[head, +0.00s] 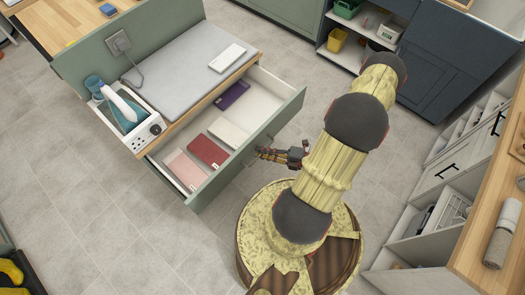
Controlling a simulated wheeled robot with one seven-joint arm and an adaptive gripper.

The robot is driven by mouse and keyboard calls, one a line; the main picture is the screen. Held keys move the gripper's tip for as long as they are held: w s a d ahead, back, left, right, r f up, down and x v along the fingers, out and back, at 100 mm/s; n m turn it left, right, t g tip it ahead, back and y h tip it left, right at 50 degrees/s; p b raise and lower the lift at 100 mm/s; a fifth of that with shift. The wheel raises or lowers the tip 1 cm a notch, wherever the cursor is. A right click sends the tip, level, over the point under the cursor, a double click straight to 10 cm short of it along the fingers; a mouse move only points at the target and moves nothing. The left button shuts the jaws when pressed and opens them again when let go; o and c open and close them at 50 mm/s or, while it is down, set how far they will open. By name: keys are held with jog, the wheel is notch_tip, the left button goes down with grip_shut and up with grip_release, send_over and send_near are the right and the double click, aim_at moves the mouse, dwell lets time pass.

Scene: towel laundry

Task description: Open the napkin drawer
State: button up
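The napkin drawer (288,113) has a green front and stands pulled out from under the counter. Inside lie folded cloths: a purple one (231,95), a white one (228,132), a dark red one (207,150) and a pink one (185,169). A thin handle shows on the outer face of the front. My gripper (260,153) is at the outer side of the drawer front, close to the handle. Its fingers are too small to tell whether they are open, shut or touching the handle.
On the counter (173,121) are a grey pad (190,70), a white folded cloth (227,58) and an iron (123,107) in a white holder. Other cabinets (436,70) stand behind and at the right. Tiled floor (110,225) is free at the left.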

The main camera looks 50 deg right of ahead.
dwell(0.3)
jog(key=v, duration=1.2)
dwell(0.4)
